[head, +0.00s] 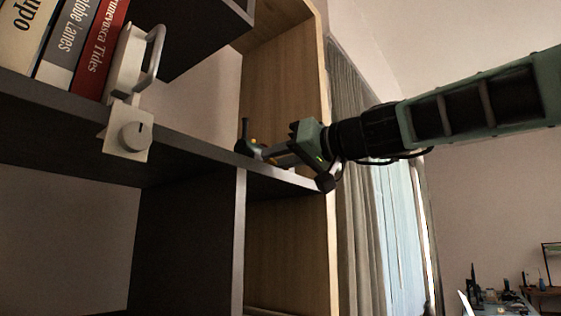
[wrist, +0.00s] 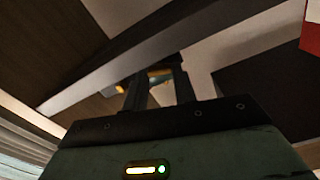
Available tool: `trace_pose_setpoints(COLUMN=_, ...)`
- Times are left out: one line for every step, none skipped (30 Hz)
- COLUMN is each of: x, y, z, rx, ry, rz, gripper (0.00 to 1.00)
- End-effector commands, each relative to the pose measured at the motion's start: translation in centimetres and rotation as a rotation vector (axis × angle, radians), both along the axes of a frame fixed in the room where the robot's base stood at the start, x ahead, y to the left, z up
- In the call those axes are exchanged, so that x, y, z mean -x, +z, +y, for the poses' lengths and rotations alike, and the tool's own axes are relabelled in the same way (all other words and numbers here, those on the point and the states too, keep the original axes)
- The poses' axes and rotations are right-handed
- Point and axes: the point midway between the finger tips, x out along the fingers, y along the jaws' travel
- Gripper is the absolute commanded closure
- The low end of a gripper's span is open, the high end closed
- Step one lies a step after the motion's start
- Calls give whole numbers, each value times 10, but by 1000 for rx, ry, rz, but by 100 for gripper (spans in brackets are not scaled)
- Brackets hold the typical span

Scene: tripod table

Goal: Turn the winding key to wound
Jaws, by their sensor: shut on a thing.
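My gripper (head: 272,153) reaches in from the right, just above the grey shelf's front edge in the head view. Its two dark fingers show in the wrist view (wrist: 158,72). Between them is a small orange-yellow thing, which looks like the winding key (wrist: 160,75). The fingers are shut on it and hide most of it. A small dark thing with a yellow spot (head: 245,147) sits at the fingertips in the head view; its shape is hard to tell. The key's turn angle and any wound mark cannot be made out.
A white plate with a round pointer knob (head: 134,136) hangs at the shelf edge (head: 195,143) on the left, below a white handle (head: 152,58). A wooden side panel (head: 285,80) rises behind my gripper, with a curtain (head: 350,95) beyond.

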Motion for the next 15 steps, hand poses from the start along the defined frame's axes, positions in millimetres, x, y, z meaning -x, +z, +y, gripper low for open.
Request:
trace_pose_setpoints(x=-1, y=-1, z=-1, rx=-5, ry=-2, rz=7, gripper=96)
trace_pose_setpoints(x=-1, y=-1, z=-1, rx=-7, ry=-2, rz=9, gripper=96)
trace_pose_setpoints(x=-1, y=-1, z=-1, rx=-7, ry=-2, rz=11, gripper=96)
trace_pose_setpoints(x=-1, y=0, z=-1, rx=-7, ry=-2, rz=11, gripper=96)
trace_pose_setpoints(x=-1, y=0, z=-1, rx=-7, ry=-2, rz=11, gripper=96)
trace_pose_setpoints(x=-1, y=0, z=-1, rx=-6, ry=-2, rz=10, gripper=96)
trace_pose_setpoints(x=-1, y=0, z=-1, rx=-6, ry=-2, rz=10, gripper=96)
trace_pose_setpoints(x=-1, y=0, z=-1, rx=-6, ry=-2, rz=10, gripper=96)
trace_pose_setpoints(x=-1, y=0, z=-1, rx=-6, ry=-2, rz=10, gripper=96)
trace_pose_setpoints(x=-1, y=0, z=-1, rx=-6, ry=-2, rz=10, gripper=70)
trace_pose_setpoints(x=-1, y=0, z=-1, rx=-6, ry=-2, rz=10, gripper=62)
trace_pose_setpoints(x=-1, y=0, z=-1, rx=-6, ry=-2, rz=10, gripper=51)
trace_pose_setpoints(x=-1, y=0, z=-1, rx=-6, ry=-2, rz=10, gripper=51)
trace_pose_setpoints(x=-1, y=0, z=-1, rx=-6, ry=-2, rz=10, gripper=51)
trace_pose_setpoints(x=-1, y=0, z=-1, rx=-6, ry=-2, rz=9, gripper=51)
